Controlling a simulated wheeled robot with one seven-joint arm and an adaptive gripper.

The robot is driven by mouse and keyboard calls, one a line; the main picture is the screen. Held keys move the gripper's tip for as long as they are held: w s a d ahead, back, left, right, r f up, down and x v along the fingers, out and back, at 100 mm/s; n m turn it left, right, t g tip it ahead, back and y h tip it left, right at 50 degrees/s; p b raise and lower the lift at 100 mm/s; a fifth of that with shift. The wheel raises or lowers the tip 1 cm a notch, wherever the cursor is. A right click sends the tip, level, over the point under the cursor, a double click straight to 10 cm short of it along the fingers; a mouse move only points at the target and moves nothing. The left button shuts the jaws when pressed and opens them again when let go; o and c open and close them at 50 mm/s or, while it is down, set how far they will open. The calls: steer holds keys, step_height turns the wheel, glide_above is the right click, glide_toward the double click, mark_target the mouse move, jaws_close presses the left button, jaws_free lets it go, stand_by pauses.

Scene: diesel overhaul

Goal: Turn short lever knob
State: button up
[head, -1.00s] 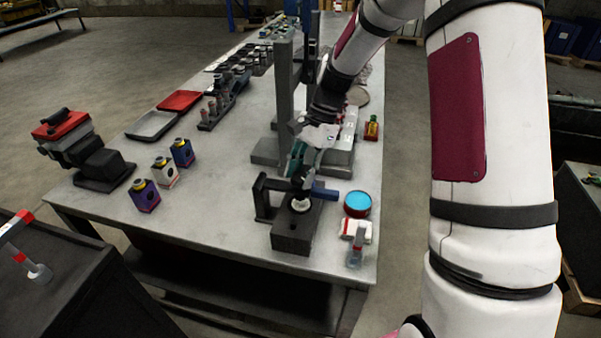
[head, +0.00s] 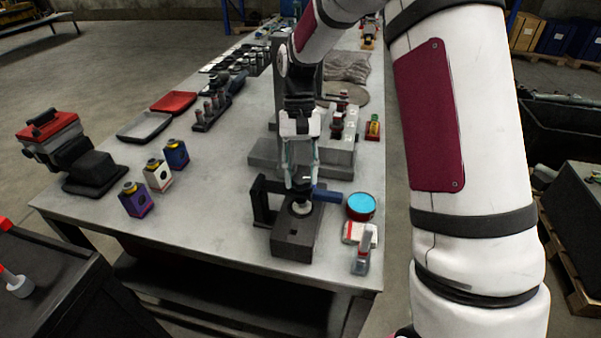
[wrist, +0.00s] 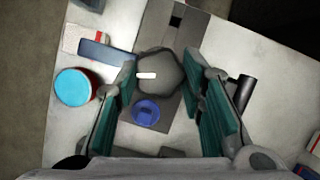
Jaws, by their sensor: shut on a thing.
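The knob (wrist: 160,72) is a dark grey, lobed piece with a white mark, on a dark block fixture (head: 294,238) at the table's near end. My gripper (head: 301,183) points down over the fixture. In the wrist view, its two green-padded fingers (wrist: 165,95) stand on either side of the knob and are shut on it. The finger contact is partly hidden. A blue-handled lever (head: 327,196) sticks out to the right of the fixture in the head view, and a black bracket (head: 262,205) stands at its left.
A red tin with a blue top (head: 361,206) and a red-and-white item (head: 355,233) lie close right of the fixture. A grey press (head: 262,155) stands behind. Several small bottles (head: 158,175) stand at left; the table between is clear.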

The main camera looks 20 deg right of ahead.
steer(key=n+h, duration=0.1)
steer(key=n, duration=0.3)
steer(key=shift+a+n+h, duration=0.15)
steer(key=shift+n+h, duration=0.25)
steer(key=n, duration=0.2)
steer(key=n+h, duration=0.1)
steer(key=n, duration=0.1)
steer(key=shift+a+h, duration=0.1)
steer(key=shift+h, duration=0.2)
steer(key=n, duration=0.2)
steer(key=n+t+h+p, duration=0.1)
steer(key=n, duration=0.2)
steer(key=shift+s+r+t, duration=0.1)
steer(key=shift+s+t, duration=0.05)
steer(key=shift+t, duration=0.15)
steer(key=shift+a+n+t+h+p, duration=0.1)
steer(key=shift+n+t+h+p, duration=0.35)
steer(key=shift+n, duration=1.15)
steer(key=o, duration=1.1)
steer(key=shift+o, duration=0.2)
steer(key=v, duration=1.2)
steer(key=shift+s, duration=0.15)
